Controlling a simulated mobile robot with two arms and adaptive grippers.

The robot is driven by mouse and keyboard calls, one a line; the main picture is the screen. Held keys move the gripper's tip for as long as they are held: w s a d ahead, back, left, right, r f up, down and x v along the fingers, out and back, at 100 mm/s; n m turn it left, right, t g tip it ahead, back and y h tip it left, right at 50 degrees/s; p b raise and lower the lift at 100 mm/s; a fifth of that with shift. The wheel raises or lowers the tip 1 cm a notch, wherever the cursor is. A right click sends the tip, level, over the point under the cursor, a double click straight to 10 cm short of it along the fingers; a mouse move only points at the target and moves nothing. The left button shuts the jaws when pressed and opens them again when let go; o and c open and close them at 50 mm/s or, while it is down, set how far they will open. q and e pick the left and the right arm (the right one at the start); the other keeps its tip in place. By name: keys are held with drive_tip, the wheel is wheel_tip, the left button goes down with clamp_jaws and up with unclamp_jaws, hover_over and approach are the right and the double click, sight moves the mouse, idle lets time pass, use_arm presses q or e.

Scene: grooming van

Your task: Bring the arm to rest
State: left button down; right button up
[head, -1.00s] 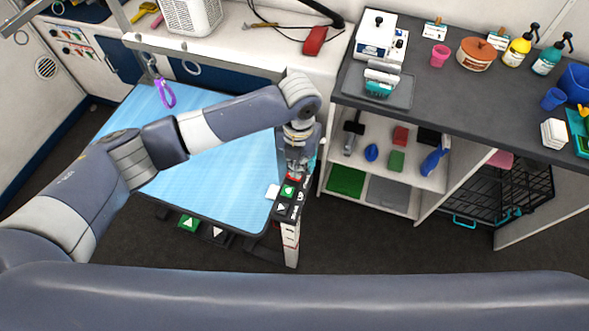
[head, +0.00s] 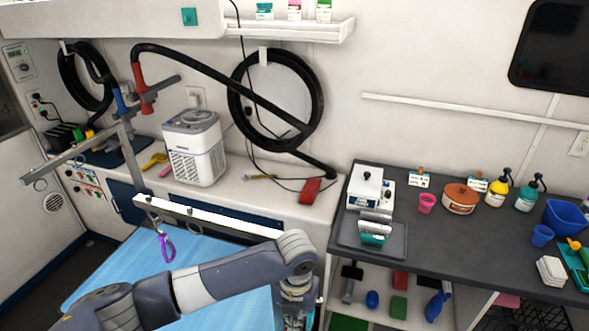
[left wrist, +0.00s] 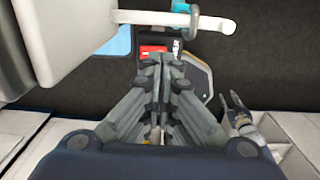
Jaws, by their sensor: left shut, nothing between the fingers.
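My left arm reaches in from the lower left over the blue grooming table (head: 110,276). Its wrist bends down at the table's right end, beside the dark counter. My left gripper shows in the left wrist view (left wrist: 163,58), fingers together and empty. In the head view the fingertips are cut off or hidden at the bottom edge.
A metal grooming arm with a purple loop (head: 167,247) stands over the table. A dark counter (head: 416,250) at right holds a white device (head: 367,190), bottles and bowls. Shelves below hold small items. A white dryer box (head: 195,150) stands on the back counter.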

use_arm(q)
drive_tip(key=s+d+n+h, duration=0.5)
drive_tip(key=s+n, duration=0.5)
drive_tip(key=n, duration=0.4)
drive_tip(key=s+a+f+n+t+y, duration=0.15)
drive_tip(key=s+a+n, duration=0.35)
drive_tip(key=a+n, duration=0.7)
drive_tip(key=s+a+n+t+y, duration=0.25)
drive_tip(key=s+a+n, duration=0.25)
drive_tip(key=a+n, duration=0.7)
wheel_tip(320, 180, down, 32)
drive_tip(key=s+a+g+b, duration=0.2)
drive_tip(key=s+b, duration=0.1)
drive_tip(key=b, duration=0.3)
drive_tip(key=s+a+f+b, duration=0.1)
drive_tip(key=s+f+b, duration=0.1)
drive_tip(key=s+f, duration=0.6)
drive_tip(key=s+a+f+g+y+b, duration=0.1)
drive_tip(key=s+f+b, duration=0.1)
drive_tip(key=s+f, duration=0.6)
wheel_tip(320, 180, down, 4)
drive_tip(key=shift+a+f+m, duration=0.2)
drive_tip(key=shift+a+m, duration=0.05)
drive_tip(key=shift+m, duration=0.15)
